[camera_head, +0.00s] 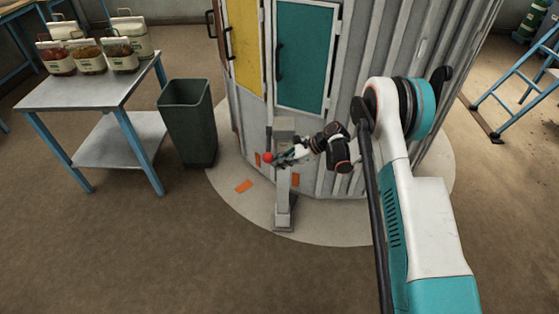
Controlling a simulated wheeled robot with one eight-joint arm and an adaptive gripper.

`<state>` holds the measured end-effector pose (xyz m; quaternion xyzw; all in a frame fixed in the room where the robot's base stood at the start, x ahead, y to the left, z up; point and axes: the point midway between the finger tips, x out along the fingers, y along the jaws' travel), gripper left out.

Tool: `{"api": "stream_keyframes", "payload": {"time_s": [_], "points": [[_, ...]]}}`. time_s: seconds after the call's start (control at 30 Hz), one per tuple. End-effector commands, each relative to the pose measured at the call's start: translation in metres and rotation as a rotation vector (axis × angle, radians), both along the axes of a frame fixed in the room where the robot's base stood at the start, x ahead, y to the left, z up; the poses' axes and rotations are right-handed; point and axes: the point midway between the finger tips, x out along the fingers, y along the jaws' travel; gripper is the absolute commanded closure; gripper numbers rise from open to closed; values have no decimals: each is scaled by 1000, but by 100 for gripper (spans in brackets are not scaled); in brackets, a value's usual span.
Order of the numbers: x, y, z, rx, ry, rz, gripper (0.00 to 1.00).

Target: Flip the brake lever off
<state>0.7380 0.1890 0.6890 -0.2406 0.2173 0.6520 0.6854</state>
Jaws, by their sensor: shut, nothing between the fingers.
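The brake lever shows as a red knob (267,158) at the upper part of a grey post (284,205) that stands in front of the corrugated metal cabinet. My gripper (277,160) reaches in from the right and its fingertips are at the knob, in front of the post. The fingers look shut with nothing held. I cannot tell whether the fingertips touch the knob. The lever's arm is mostly hidden behind my gripper, so its tilt is unclear.
The corrugated cabinet (355,60) has a yellow door (245,45) and a teal door (305,60). A dark bin (188,125) and a metal table (92,88) with several sacks stand left. A blue ladder (520,85) is right. The front floor is clear.

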Motion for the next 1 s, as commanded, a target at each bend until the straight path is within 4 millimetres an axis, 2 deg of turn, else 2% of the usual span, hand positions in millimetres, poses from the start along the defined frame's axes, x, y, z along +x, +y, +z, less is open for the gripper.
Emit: {"api": "stream_keyframes", "payload": {"time_s": [0.13,0.33,0.7,1.0], "points": [[-14,1,18,5,55,0,100],[-21,2,43,5,54,1,100],[-19,2,84,5,54,1,100],[-12,1,104,4,53,0,100]]}}
